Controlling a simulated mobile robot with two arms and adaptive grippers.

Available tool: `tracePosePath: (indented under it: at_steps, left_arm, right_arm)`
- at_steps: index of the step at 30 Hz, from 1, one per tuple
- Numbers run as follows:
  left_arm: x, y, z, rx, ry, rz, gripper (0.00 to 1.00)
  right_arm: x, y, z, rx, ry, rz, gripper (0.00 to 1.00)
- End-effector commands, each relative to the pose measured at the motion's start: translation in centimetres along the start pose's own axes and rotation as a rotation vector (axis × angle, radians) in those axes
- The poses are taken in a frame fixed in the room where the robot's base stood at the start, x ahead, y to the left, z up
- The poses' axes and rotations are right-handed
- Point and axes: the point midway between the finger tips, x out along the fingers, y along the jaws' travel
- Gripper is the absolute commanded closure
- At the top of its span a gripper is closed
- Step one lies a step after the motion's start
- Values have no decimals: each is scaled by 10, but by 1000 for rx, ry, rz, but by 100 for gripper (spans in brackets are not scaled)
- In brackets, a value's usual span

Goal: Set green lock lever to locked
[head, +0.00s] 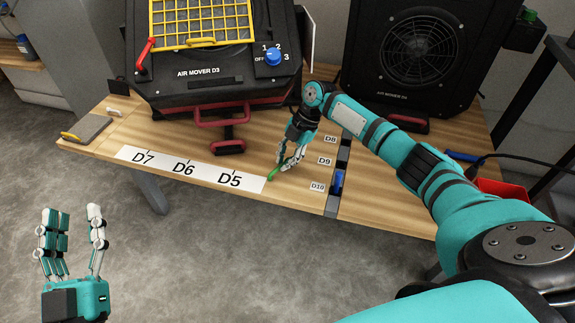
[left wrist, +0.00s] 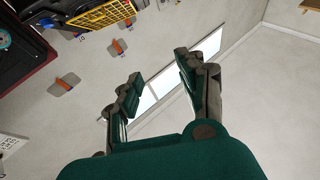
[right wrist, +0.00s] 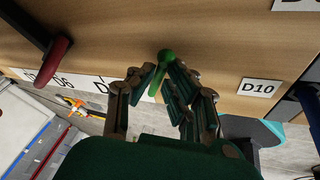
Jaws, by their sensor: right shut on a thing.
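The green lock lever (head: 273,173) is at the front edge of the wooden bench, just right of the D5 label. In the right wrist view the lever (right wrist: 165,57) has its rounded end showing between my fingers. My right gripper (head: 284,165) reaches down to it and is shut on it. It also shows in the right wrist view (right wrist: 164,80). The fingers hide part of the lever. My left gripper (head: 72,215) is open and empty, fingers up, over the floor left of the bench. The left wrist view shows its parted fingers (left wrist: 160,80).
The air mover D3 (head: 215,85) with a yellow grille, a blue knob and red handles stands on the bench (head: 250,155). A black fan unit (head: 410,65) stands behind my right arm. A blue lever (head: 337,182) sits beside the D10 label. A grey plate (head: 87,129) lies at the left.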

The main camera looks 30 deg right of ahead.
Motion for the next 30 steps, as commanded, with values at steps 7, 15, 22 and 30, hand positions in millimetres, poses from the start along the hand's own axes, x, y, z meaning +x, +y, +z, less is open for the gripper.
tracePosePath:
  at_steps: [7,15,22,30]
  left_arm:
    - [-3,4,-31,-7,187,9,60]
    - [-4,5,-40,-9,235,10,60]
    - [-4,5,-40,-9,233,10,60]
    - [-4,5,-40,-9,232,10,60]
  right_arm:
    - [2,4,0,-62,12,-24,100]
    - [1,5,0,-77,15,-31,100]
    - [1,5,0,-76,15,-31,100]
    - [1,5,0,-75,15,-31,64]
